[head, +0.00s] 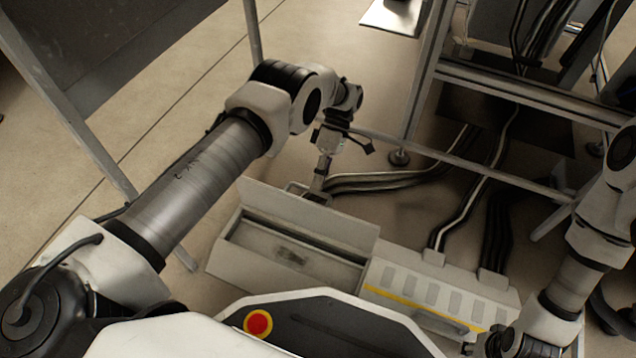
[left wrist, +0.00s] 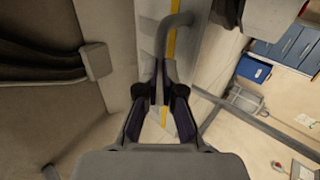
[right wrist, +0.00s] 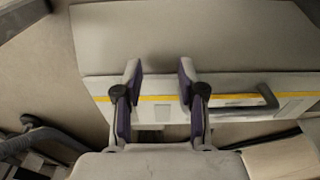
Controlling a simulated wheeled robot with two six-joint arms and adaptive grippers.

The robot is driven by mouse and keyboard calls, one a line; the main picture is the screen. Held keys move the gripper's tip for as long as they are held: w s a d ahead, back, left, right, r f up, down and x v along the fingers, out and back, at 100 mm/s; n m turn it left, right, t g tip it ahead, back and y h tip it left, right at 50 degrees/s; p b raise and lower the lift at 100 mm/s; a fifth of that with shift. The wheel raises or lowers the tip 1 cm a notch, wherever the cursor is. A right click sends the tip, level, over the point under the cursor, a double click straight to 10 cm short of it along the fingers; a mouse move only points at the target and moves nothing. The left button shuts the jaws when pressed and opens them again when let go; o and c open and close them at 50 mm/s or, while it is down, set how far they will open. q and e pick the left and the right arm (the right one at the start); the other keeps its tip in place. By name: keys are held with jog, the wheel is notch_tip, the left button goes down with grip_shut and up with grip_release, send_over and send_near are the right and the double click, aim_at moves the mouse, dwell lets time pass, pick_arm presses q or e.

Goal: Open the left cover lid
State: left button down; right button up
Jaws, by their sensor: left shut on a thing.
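The left cover lid (head: 305,218) is a pale panel standing raised at the back of its box (head: 225,268), whose inside shows open. My left gripper (head: 318,193) is at the lid's upper edge. In the left wrist view the lid (left wrist: 192,75) shows a yellow stripe and a curved grey handle (left wrist: 176,22). My left gripper (left wrist: 165,85) is shut on this handle, and the fingers partly hide it. My right gripper (right wrist: 160,75) is open and empty over the closed right lid (right wrist: 200,40), left of its grey handle (right wrist: 268,92).
The right lid (head: 440,277) lies closed beside the open box. Thick cables (head: 400,180) run on the floor behind the boxes. A metal frame (head: 428,75) stands farther back. A table leg (head: 105,155) is at the left, with bare floor between.

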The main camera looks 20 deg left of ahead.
pick_arm(q)
jog(key=shift+x, duration=1.15)
jog(key=c, duration=1.3)
grip_release()
jog(key=shift+w+f, duration=0.15)
jog(key=shift+f, duration=0.1)
jog(key=shift+c, duration=0.2)
jog(key=o, duration=0.3)
jog(key=shift+f, duration=0.15)
jog(key=shift+w, duration=0.1)
jog(key=shift+c, duration=0.8)
notch_tip(320, 180, up, 11)
jog(key=shift+f, duration=0.1)
